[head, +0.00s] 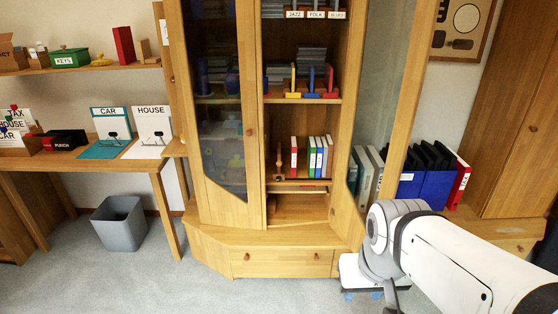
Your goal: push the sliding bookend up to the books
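A row of several books (311,157), with red, white, green and blue spines, stands upright on the lower open shelf of the wooden cabinet. A small brown wooden upright (279,163), which looks like the sliding bookend, stands just left of the red-and-white book. A narrow gap seems to show between them, but it is too small to judge well. My white arm crosses the lower right, in front of the cabinet's right side and well away from the books.
The cabinet's left glass door (223,120) covers the compartments behind it. A glass door (390,80) stands at the right. A drawer (282,257) is shut below. A desk (80,163) and grey bin (120,222) are at the left. Carpet before the cabinet is clear.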

